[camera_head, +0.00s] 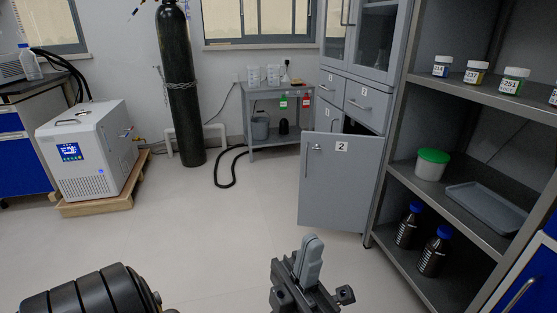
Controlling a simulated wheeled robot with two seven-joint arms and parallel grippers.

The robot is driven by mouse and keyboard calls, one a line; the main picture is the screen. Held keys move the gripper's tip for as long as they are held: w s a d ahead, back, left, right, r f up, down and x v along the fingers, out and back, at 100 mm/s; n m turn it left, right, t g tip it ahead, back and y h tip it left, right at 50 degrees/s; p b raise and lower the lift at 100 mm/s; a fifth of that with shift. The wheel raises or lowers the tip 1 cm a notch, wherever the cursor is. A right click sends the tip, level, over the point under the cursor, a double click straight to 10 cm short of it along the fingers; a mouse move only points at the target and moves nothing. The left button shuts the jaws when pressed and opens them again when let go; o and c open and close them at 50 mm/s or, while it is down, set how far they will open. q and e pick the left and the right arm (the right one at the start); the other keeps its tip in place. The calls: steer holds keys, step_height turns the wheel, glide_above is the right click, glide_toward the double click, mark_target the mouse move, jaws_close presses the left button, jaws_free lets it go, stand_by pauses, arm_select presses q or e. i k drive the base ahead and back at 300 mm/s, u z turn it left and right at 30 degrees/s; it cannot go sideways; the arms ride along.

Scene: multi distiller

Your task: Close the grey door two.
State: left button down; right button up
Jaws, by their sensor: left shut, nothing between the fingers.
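The grey door labelled 2 (341,185) stands swung open from the lower part of the grey cabinet (372,92). Its face with the number plate and a vertical handle (311,163) is turned toward me. A dark gap shows above its top edge, under the drawers. My left gripper (309,256) is in the lower middle of the view, in front of and below the door. Its fingers are together with nothing between them, and it looks apart from the door. My right gripper is not in view.
An open shelf (490,95) with jars, a tray and brown bottles stands close on the right. A white chiller (88,150) on a wooden pallet stands at the left. A black gas cylinder (181,85) and a small grey table (277,92) are at the back. The floor (200,230) between is clear.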

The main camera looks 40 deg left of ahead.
mark_target(338, 181)
steer(key=k, duration=0.65)
steer(key=u, duration=0.65)
steer(key=i, duration=1.8)
steer(key=z, duration=0.55)
